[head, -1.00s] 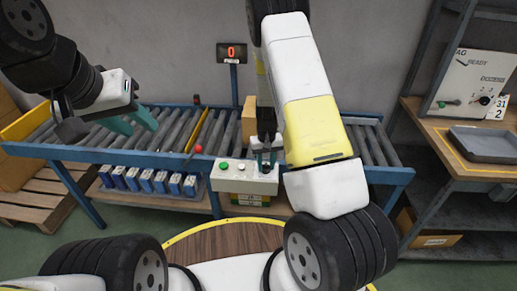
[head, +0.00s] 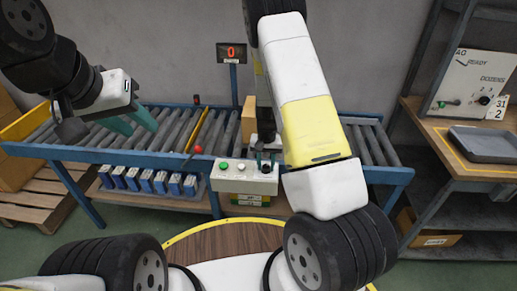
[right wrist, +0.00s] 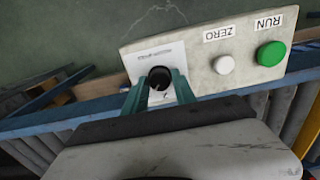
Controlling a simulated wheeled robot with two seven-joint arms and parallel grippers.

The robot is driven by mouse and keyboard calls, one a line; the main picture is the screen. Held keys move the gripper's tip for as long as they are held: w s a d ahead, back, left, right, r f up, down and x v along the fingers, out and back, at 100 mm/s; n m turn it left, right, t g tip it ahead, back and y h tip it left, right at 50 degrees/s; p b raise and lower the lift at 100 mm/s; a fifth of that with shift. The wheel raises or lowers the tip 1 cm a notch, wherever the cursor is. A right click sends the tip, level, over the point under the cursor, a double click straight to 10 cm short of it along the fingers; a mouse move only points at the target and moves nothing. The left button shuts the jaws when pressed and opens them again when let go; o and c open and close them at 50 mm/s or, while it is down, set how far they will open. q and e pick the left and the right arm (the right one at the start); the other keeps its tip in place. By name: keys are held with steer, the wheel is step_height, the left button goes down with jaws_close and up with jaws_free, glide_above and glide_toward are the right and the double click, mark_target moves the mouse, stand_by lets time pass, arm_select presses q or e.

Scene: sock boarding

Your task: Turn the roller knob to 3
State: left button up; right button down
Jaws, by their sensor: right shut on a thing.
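The roller knob is a black knob (right wrist: 159,78) on a white label plate, at one end of the pale control panel (right wrist: 195,62). My right gripper (right wrist: 157,88) has its two teal fingers closed around the knob, one on each side. The knob's pointer and the label numbers are too small to read. In the head view the panel (head: 236,182) hangs at the conveyor's front edge, and my right gripper (head: 265,161) covers the knob there. My left gripper (head: 138,120) is open and empty above the conveyor at the left.
The panel also carries a green RUN button (right wrist: 271,54) and a white ZERO button (right wrist: 224,65). A red-digit display (head: 231,53) reads 0 behind the roller conveyor (head: 365,145). A bench with a grey tray (head: 485,145) and a dozens dial panel (head: 470,83) stands at the right.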

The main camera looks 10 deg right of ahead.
mark_target(266, 166)
steer(key=c, duration=1)
jaws_free()
steer(key=shift+r, duration=3.85)
